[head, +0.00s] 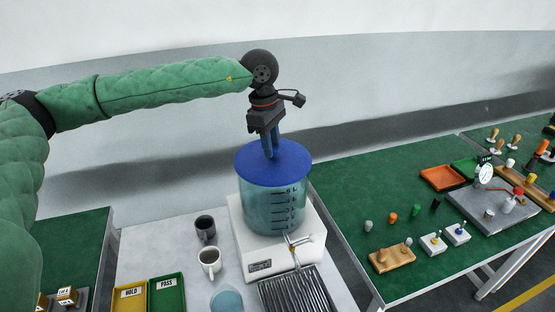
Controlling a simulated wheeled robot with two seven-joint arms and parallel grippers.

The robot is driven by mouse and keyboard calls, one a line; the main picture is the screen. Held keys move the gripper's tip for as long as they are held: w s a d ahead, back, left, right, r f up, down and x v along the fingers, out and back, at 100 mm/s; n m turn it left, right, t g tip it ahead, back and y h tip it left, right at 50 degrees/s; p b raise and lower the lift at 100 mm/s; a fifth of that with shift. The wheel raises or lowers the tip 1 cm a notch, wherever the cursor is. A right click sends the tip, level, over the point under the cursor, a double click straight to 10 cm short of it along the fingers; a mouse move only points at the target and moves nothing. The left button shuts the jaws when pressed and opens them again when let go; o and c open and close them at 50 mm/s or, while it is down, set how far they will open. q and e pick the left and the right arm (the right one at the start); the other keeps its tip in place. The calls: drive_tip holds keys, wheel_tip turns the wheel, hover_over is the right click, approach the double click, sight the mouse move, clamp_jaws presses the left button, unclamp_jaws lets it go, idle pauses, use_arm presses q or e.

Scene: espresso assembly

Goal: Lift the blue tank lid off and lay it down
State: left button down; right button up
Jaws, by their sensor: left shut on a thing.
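The blue tank lid (293,158) lies flat across the top of the clear bluish tank (262,208), which has level marks on its side. The tank stands on a white machine base (310,243). My left gripper (271,150) points down from above and is shut on the lid's handle near the lid's middle; the fingers hide most of the handle. The lid looks level and I see no clear gap between it and the tank rim. My right gripper is not in view.
A dark mug (205,228) and a white mug (210,262) stand left of the machine. A yellow HOLD tray (131,306) and a green PASS tray (167,302) are at the front left. A drip grille (296,292) is in front. The green table's (345,195) near-left part is clear.

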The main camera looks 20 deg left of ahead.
use_arm(q)
drive_tip(key=shift+r, duration=1)
drive_tip(key=shift+r, duration=2.3)
drive_tip(key=shift+s+f, duration=0.1)
